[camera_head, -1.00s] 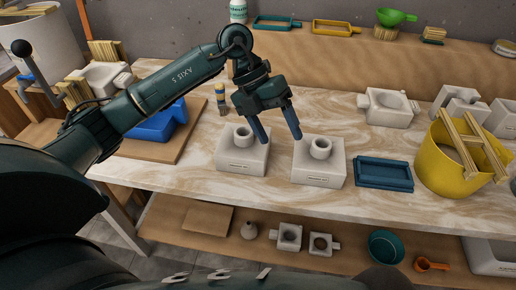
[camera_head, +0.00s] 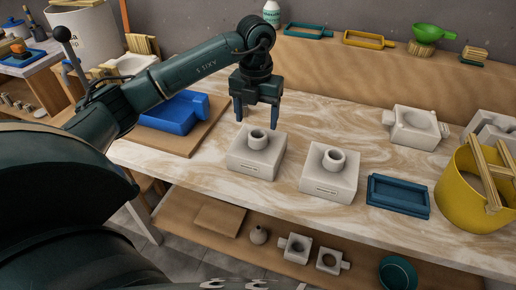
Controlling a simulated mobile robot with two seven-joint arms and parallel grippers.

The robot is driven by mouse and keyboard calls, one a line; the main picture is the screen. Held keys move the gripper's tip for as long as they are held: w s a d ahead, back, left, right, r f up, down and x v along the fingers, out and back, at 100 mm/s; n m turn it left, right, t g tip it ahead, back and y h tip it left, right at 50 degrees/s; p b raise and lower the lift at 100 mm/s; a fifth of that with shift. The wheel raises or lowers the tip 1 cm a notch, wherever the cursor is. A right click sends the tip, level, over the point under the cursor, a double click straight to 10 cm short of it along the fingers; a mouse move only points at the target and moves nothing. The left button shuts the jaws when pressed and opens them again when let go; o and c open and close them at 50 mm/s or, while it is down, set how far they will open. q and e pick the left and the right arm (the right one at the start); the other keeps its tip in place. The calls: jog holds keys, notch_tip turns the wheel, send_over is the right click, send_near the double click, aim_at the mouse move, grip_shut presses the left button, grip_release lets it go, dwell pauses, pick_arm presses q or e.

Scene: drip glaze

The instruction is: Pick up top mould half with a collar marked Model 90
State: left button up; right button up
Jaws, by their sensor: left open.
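Two white mould halves with round collars stand on the marbled table: a left mould block (camera_head: 256,154) and a right mould block (camera_head: 329,175). Each has a small label on its front face, too small to read, so I cannot tell which is Model 90. My left gripper (camera_head: 256,121) points down with its fingers apart and empty. In the picture it is just above and behind the left block's collar; no contact with it is clear. My right gripper is not in view.
A blue tray (camera_head: 398,197) and a yellow bucket (camera_head: 470,192) with wooden sticks stand to the right. A blue mould (camera_head: 174,114) lies on a board at left. Another white mould (camera_head: 415,128) is at the back right. A lower shelf (camera_head: 205,237) holds small pieces.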

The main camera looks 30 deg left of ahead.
aim_at(258, 131)
pick_arm(q)
jog(key=shift+w+d+f+p, duration=0.1)
jog(key=shift+f+p, duration=0.05)
jog(key=shift+f, duration=1.25)
jog(key=shift+d+f+p, duration=0.1)
jog(key=shift+f+p, duration=0.05)
jog(key=shift+f, duration=1.2)
jog(key=shift+c, duration=0.2)
grip_shut()
jog(key=shift+w+a+r, duration=0.1)
jog(key=shift+r, duration=0.15)
